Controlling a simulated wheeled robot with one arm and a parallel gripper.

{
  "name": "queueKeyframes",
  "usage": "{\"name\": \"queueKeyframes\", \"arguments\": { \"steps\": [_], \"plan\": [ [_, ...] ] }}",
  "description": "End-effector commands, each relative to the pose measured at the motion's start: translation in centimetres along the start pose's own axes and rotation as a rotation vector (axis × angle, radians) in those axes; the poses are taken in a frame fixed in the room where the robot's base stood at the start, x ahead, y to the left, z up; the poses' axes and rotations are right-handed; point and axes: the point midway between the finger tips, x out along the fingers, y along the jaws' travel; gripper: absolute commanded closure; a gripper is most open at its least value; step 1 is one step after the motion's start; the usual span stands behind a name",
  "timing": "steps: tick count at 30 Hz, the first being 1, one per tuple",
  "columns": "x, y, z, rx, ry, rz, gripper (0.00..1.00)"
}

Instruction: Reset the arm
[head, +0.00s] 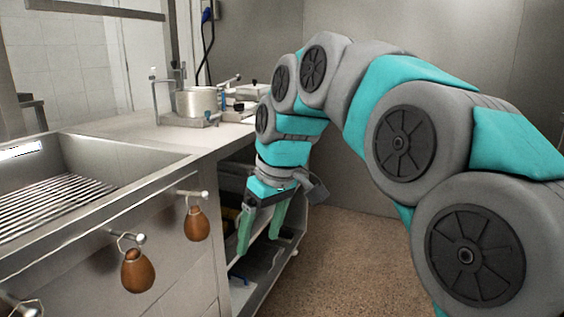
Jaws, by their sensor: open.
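My gripper (262,236) hangs at the end of my grey and teal arm, pointing down. Its two green fingers are apart, and nothing shows between them. It is in front of the open shelf unit under the counter, right of the drawer fronts. The arm is bent, reaching from the lower right up over the middle and down to the gripper.
A metal sink (120,150) with a ribbed rack (45,205) is at left. Brown pear-shaped items (138,272) hang from pegs on the front. A white pot (197,101) stands on the counter. Lower shelves (262,268) are close to the gripper. Floor (345,260) is clear at right.

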Motion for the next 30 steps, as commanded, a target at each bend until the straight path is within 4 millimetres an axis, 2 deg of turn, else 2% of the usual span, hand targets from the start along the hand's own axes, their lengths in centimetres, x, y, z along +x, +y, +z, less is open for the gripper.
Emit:
{"name": "queueKeyframes", "arguments": {
  "steps": [1,11,15,21,25,30],
  "plan": [
    [0.5,0.3,2.3,0.045,-0.023,0.006,0.17],
    [4.9,0.3,16.3,0.354,-0.152,0.054,0.17],
    [7.1,-0.6,22.6,0.496,-0.208,0.074,0.17],
    [10.3,-2.6,30.8,0.689,-0.276,0.102,0.17],
    [11.7,-3.9,34.3,0.777,-0.304,0.112,0.17],
    [12.6,-4.7,36.1,0.825,-0.320,0.117,0.17]
  ]
}}
